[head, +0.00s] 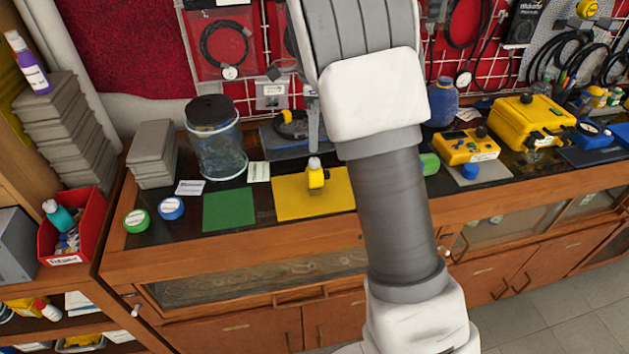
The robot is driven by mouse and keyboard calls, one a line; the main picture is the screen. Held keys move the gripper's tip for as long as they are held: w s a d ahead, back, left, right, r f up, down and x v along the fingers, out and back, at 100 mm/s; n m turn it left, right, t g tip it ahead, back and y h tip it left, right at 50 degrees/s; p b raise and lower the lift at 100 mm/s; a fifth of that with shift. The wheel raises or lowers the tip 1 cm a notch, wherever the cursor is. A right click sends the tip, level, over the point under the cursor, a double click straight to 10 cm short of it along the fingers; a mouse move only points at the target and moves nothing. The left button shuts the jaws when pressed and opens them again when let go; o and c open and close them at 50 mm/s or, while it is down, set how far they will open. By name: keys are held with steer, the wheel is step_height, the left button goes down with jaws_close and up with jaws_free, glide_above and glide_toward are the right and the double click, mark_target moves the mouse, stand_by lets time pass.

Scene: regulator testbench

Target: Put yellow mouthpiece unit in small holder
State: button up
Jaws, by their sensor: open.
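A small yellow piece with a pale top (316,176) stands on the yellow mat (290,204) in the middle of the bench; it may be the yellow mouthpiece unit. A yellow and black piece (287,117) lies farther back on a dark tray, and I cannot tell which of the two is the unit. My gripper (314,127) is mostly hidden behind my arm; a slim grey finger shows above and behind the yellow piece on the mat, apart from it. It is open, and I see nothing held. I cannot make out the small holder.
A lidded clear jar (216,145), grey stacked boxes (152,153) and a green mat (229,209) are to the left. A yellow tester (467,147) and yellow case (533,122) stand to the right. My arm hides the bench between. Hoses hang behind.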

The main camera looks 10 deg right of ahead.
mark_target(313, 172)
step_height(313, 172, down, 8)
steer(key=shift+f, duration=0.15)
steer(key=shift+w+a+f+b, duration=0.1)
steer(key=shift+f+b, duration=0.1)
steer(key=shift+f, duration=1.3)
steer(key=shift+w+f+b, duration=0.1)
steer(key=shift+f+b, duration=0.1)
steer(key=shift+f, duration=1.25)
steer(key=shift+r, duration=0.15)
jaws_close()
